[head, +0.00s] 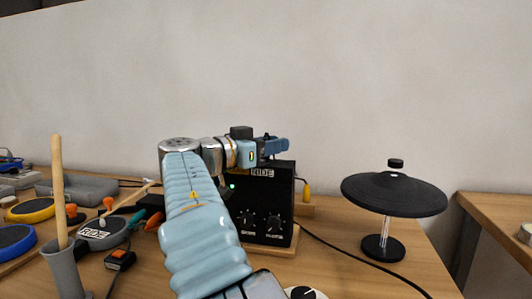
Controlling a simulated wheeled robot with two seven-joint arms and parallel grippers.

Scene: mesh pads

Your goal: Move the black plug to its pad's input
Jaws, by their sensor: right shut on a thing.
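My right arm rises from the bottom middle, and its gripper (276,147) points right, just above the black box marked RIDE (263,173). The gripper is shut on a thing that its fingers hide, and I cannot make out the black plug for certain. The black box has two knobs and a lit green light, and my arm covers part of its left side. A grey round pad marked RIDE (103,234) lies at the left. A black cymbal-like pad (394,195) stands on a short stem at the right. My left gripper is not in view.
A yellow plug (307,189) stands just right of the box. A black cable (350,257) crosses the table towards the lower right. A grey cup with a wooden stick (63,265), orange-tipped tools and a small orange-topped box (120,257) crowd the left. A second table (500,211) stands far right.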

